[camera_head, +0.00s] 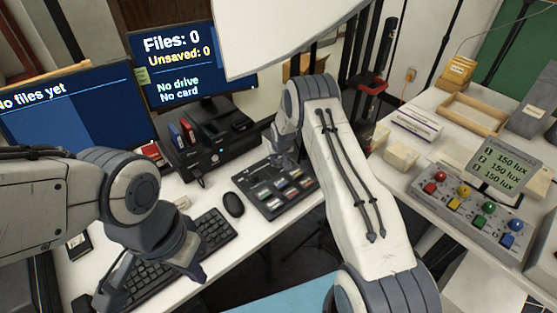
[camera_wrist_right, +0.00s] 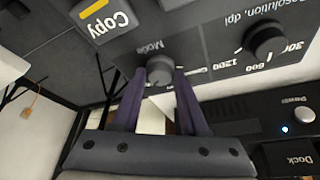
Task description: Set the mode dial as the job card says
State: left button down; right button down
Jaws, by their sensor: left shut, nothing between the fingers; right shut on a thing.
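The mode dial (camera_wrist_right: 159,76) is a grey knob under the upside-down label "Mode" on the dark control panel (camera_wrist_right: 205,30). My right gripper (camera_wrist_right: 160,86) is shut on the dial, one finger on each side. The fingers cover part of the printing around it, so I cannot tell its setting. In the head view the panel (camera_head: 247,182) lies on the white desk, with my right gripper (camera_head: 284,162) at its far edge. My left gripper (camera_head: 115,290) is shut and empty near the keyboard, partly hidden by its wrist. I cannot make out a job card.
A black dock (camera_head: 205,150) stands behind the panel. A mouse (camera_head: 233,204) and keyboard (camera_head: 205,235) lie left of it. A button box (camera_head: 440,215) is on the right table.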

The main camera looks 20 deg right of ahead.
jog(key=shift+n, duration=0.3)
jog(key=shift+d+f+n+y+b, duration=0.15)
jog(key=shift+n+y+b, duration=0.15)
jog(key=shift+n+b, duration=0.3)
jog(key=n+y+b, duration=0.1)
jog(key=n+b, duration=0.2)
jog(key=b, duration=0.3)
jog(key=n+y+b, duration=0.1)
jog(key=n+b, duration=0.2)
jog(key=b, duration=0.4)
jog(key=shift+d+f+g, duration=0.1)
jog(key=shift+f+g, duration=0.1)
jog(key=shift+g, duration=0.1)
jog(key=shift+r+n+y+b, duration=0.15)
jog(key=shift+n+y+b, duration=0.35)
jog(key=shift+n+b, duration=0.25)
jog(key=shift+r+n+g+y+b, duration=0.15)
jog(key=shift+n+g+y+b, duration=0.15)
jog(key=shift+n+g+b, duration=0.6)
jog(key=shift+d+n+t+p, duration=0.1)
jog(key=shift+n+t+p, duration=0.2)
jog(key=shift+n, duration=0.15)
jog(key=shift+c, duration=2.2)
grip_release()
